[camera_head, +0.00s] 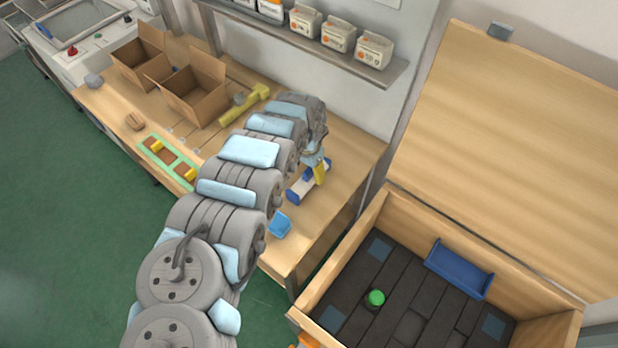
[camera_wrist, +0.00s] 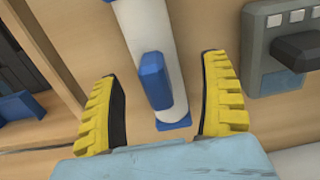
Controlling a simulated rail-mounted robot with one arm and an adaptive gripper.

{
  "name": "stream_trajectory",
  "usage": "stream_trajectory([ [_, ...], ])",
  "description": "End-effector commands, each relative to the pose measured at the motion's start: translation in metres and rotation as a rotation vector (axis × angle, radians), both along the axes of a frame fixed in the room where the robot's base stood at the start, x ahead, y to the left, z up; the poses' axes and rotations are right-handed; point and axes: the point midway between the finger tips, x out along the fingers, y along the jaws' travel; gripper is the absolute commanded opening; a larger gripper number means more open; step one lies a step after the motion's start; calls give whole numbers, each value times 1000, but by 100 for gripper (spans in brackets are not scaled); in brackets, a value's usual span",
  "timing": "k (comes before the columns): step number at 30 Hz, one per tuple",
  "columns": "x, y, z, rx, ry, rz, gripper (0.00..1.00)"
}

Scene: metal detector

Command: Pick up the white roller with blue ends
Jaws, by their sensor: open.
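The white roller with blue ends (camera_head: 305,186) lies on the wooden workbench near its right end, partly hidden by my gripper. In the wrist view the white roller (camera_wrist: 139,30) runs from the top edge down between my fingers, with a blue block (camera_wrist: 154,80) on its upper side and a blue end (camera_wrist: 174,125) nearest my palm. My gripper (camera_wrist: 162,75) is open, with one yellow ribbed finger on each side of the roller. Gaps show between both fingers and the roller. In the head view my gripper (camera_head: 319,170) is at the roller.
A grey device (camera_wrist: 285,58) lies right of my fingers in the wrist view. A blue piece (camera_head: 280,224) sits at the bench's front edge. Cardboard boxes (camera_head: 190,95) and a green-framed tray (camera_head: 148,139) are farther left. An open wooden crate (camera_head: 345,232) stands at right; a shelf (camera_head: 345,66) hangs above.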

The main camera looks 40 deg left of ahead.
Motion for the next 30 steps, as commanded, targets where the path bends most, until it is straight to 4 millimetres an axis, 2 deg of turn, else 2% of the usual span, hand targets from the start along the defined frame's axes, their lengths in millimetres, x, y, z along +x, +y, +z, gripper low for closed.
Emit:
stream_trajectory([
  [12,3,-3,-33,0,-2,1,78],
  [25,2,-3,-38,1,-1,0,78],
  [26,2,-3,-38,1,-1,0,72],
  [30,2,-3,-38,1,-1,0,31],
])
